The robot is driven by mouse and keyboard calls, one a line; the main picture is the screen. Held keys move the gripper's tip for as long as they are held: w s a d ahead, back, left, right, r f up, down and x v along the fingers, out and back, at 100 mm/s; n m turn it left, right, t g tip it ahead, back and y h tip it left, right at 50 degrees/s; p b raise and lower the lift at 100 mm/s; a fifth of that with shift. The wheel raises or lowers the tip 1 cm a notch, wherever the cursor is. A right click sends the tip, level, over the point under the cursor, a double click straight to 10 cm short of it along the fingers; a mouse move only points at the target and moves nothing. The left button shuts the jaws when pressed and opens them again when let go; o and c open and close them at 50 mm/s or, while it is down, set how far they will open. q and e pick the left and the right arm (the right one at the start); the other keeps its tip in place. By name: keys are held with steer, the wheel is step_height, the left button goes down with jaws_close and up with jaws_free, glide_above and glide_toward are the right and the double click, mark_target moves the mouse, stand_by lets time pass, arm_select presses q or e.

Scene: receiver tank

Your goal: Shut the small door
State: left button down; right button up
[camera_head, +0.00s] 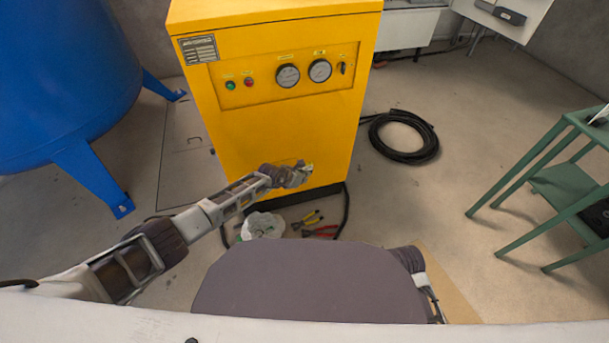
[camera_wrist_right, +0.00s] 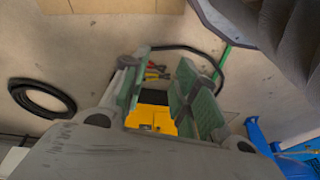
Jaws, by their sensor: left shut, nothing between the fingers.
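The yellow cabinet (camera_head: 278,125) stands ahead in the head view, with gauges and buttons on its upper front panel. I cannot clearly make out a separate small door; a faint panel outline shows around my left gripper on the lower front. My left gripper (camera_head: 304,171) is shut and empty in front of that lower face, close to it; whether it touches cannot be told. My right gripper (camera_wrist_right: 162,92) is open and empty in the right wrist view, its green-padded fingers apart. Part of the cabinet (camera_wrist_right: 153,119) shows beyond them.
A blue tank (camera_head: 60,75) stands on legs at the left. Pliers (camera_head: 320,232) and a whitish bundle (camera_head: 262,225) lie on the floor before the cabinet. A coiled black hose (camera_head: 403,137) lies right of it.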

arm_select(q)
steer(key=shift+s+d+r+p, duration=0.2)
steer(key=shift+s+r+p, duration=0.2)
steer(key=shift+r, duration=0.15)
arm_select(e)
steer(key=shift+s+d+f, duration=0.15)
steer(key=shift+f, duration=0.6)
